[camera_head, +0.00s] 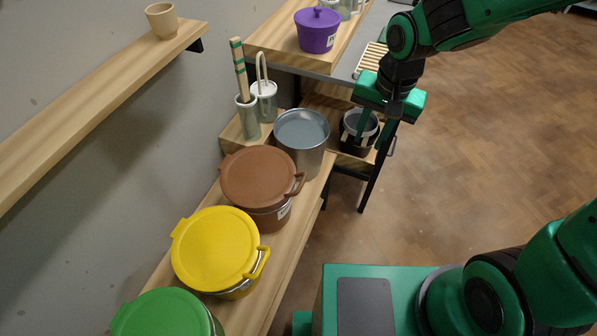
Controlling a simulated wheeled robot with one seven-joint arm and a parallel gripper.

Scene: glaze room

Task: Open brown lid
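The brown lid (257,174) lies flat on a brown pot (272,219) on the wooden shelf, between the yellow-lidded pot and a metal pot. The lid looks closed. Its loop handle (298,184) sticks out at the right side. My gripper (371,136) is up and to the right of the lid, apart from it. Its two green fingers point down and are spread, with nothing visibly held between them. They overlap a dark bucket in the picture; the height above it is hard to tell.
A yellow-lidded pot (214,249) and a green-lidded pot (166,318) stand nearer on the shelf. An open metal pot (301,141) stands just beyond the brown one. A dark bucket (349,143) is near my fingers. A purple pot (317,33) sits higher up. Floor to the right is clear.

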